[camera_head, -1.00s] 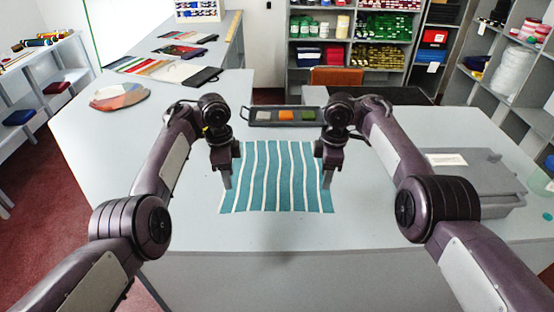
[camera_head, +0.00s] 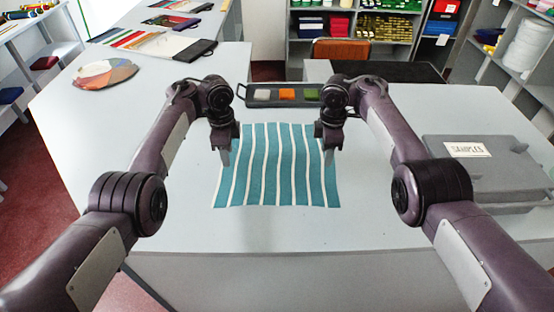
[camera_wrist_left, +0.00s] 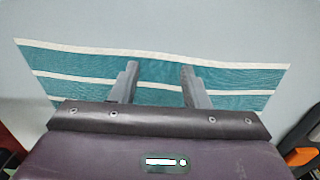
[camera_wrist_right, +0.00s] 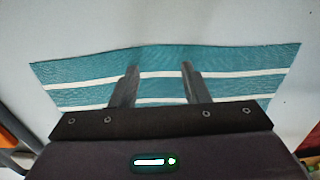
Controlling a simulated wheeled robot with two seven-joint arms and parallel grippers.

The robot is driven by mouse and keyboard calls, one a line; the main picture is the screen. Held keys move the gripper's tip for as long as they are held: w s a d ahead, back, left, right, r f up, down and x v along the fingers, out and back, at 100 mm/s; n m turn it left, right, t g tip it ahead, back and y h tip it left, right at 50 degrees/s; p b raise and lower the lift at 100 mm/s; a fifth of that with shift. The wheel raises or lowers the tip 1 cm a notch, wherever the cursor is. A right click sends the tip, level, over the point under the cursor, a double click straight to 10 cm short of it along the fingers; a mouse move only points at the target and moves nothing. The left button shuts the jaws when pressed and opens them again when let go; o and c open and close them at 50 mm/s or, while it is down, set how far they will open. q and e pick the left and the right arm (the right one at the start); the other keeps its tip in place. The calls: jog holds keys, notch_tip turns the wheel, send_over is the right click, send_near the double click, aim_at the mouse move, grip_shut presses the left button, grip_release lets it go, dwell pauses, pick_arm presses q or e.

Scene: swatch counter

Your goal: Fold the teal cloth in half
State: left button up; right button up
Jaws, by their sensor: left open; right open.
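The teal cloth (camera_head: 272,175) with white stripes lies spread out flat on the grey counter, its stripes running front to back in the head view. My left gripper (camera_head: 226,160) is above the cloth's left edge, and my right gripper (camera_head: 327,158) is above its right edge. In the left wrist view the open left fingers (camera_wrist_left: 158,82) are over the cloth (camera_wrist_left: 230,78), with nothing between them. In the right wrist view the open right fingers (camera_wrist_right: 159,82) are over the cloth (camera_wrist_right: 240,62), also empty. I cannot tell whether the fingertips touch it.
A dark tray (camera_head: 262,103) with white, orange and green blocks sits behind the cloth. A grey case labelled SAMPLES (camera_head: 490,170) stands at the right. A round colour palette (camera_head: 105,74) and swatch cards (camera_head: 150,42) lie at the back left. The counter (camera_head: 330,228) in front is clear.

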pick_arm(q)
jog(key=shift+f, duration=0.1)
pick_arm(e)
jog(key=shift+f, duration=0.15)
pick_arm(q)
jog(key=shift+s, duration=0.25)
pick_arm(e)
jog(key=shift+s, duration=0.25)
pick_arm(q)
jog(key=shift+w+f, duration=0.1)
jog(key=shift+c, duration=0.2)
pick_arm(e)
jog(key=shift+w, duration=0.1)
jog(key=shift+c, duration=0.2)
pick_arm(q)
grip_shut()
pick_arm(e)
grip_shut()
pick_arm(q)
jog(key=shift+r, duration=0.2)
